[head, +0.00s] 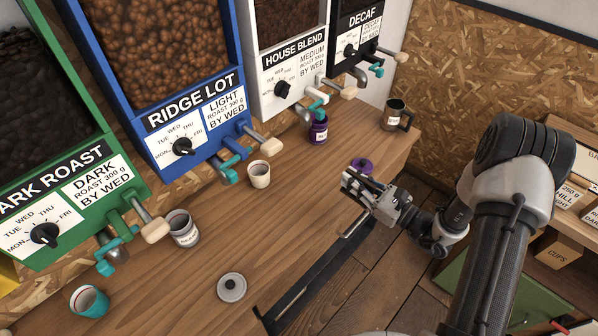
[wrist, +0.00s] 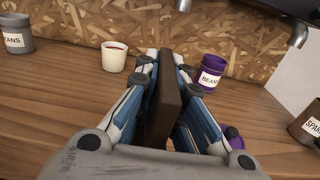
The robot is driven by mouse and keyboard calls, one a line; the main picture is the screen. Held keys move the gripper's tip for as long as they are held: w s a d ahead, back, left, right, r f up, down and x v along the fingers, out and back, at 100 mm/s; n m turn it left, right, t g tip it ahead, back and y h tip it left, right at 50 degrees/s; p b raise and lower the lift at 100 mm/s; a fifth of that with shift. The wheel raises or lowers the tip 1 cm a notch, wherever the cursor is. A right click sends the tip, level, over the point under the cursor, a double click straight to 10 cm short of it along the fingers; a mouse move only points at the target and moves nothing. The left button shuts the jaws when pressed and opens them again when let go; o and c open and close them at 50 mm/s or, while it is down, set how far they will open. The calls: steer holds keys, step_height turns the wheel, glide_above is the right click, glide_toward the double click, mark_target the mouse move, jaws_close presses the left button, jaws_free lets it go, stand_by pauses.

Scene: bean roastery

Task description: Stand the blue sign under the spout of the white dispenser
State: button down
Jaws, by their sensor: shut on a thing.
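My gripper (head: 362,187) is over the counter's front edge, to the right of and nearer than that canister. In the wrist view it is shut on a dark brown upright slab (wrist: 165,105), seen nearly edge-on. I cannot tell whether this slab is the sign; no blue face shows. No other sign shows on the counter.
A purple lid (head: 362,166) lies close beside my gripper. A cream cup (head: 259,174), a grey canister (head: 183,228), a grey lid (head: 231,287) and a teal cup (head: 89,301) are further left. The counter's middle is clear.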

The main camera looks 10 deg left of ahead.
steer(key=f+b+x, duration=0.1)
steer(key=x, duration=0.6)
steer(key=f+b+x, duration=0.1)
steer(key=x, duration=0.6)
steer(key=f+b+x, duration=0.2)
steer(key=x, duration=0.5)
steer(key=shift+w, duration=0.2)
steer(key=shift+w+a+f+b, duration=0.15)
steer(key=shift+f+b, duration=0.35)
steer(key=shift+f, duration=0.5)
steer(key=shift+s+a+f+b, duration=0.1)
steer(key=shift+f+b, duration=0.35)
steer(key=shift+f, duration=0.55)
steer(key=shift+r, duration=0.1)
steer(key=c, duration=1.7)
jaws_free()
